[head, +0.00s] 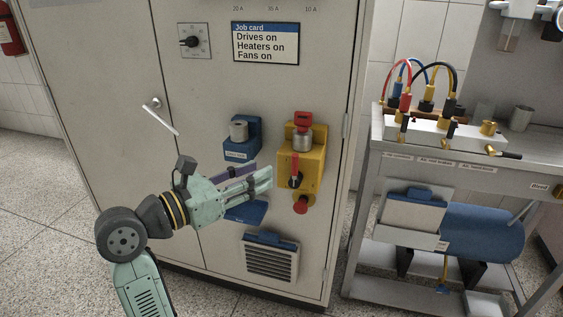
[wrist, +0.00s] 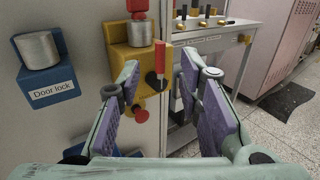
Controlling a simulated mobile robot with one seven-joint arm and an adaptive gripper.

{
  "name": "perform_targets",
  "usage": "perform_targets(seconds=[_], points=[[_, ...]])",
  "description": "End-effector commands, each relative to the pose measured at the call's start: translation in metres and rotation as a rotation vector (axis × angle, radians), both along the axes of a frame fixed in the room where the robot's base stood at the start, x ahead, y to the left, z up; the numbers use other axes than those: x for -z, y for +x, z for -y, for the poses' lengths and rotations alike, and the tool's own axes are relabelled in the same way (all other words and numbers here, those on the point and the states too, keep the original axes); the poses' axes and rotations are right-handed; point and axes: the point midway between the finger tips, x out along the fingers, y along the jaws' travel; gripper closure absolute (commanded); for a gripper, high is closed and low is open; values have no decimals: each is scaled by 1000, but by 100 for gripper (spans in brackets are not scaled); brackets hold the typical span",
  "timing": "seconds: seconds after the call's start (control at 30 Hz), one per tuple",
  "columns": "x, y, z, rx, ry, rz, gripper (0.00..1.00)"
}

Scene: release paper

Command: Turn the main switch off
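The main switch is a yellow box (head: 313,166) on the cabinet front, with a red handle (head: 295,167) pointing up from a dark hub. A metal cylinder and a red tag (head: 303,118) sit above the handle, and a red knob (head: 301,205) is below. In the wrist view the yellow box (wrist: 121,57) and red handle (wrist: 159,56) stand ahead, beyond my fingers. My gripper (head: 268,178) is just left of the handle in the head view. In the wrist view my gripper (wrist: 157,85) is open, with a wide empty gap between its purple pads.
A blue box labelled Door lock (wrist: 48,66) with a metal cylinder is left of the yellow box. A cabinet door handle (head: 160,115), rotary dial (head: 193,41) and Job card (head: 265,43) are on the cabinet. A bench (head: 470,165) with cables stands to the right.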

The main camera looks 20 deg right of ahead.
Motion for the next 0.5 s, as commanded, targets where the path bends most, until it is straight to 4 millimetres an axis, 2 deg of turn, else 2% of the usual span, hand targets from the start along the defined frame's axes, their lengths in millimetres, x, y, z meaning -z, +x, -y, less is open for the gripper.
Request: perform_targets(seconds=[0.3,0.5], points=[[-2,21,56,5,-1,0,67],[-1,32,80,2,-2,1,67]])
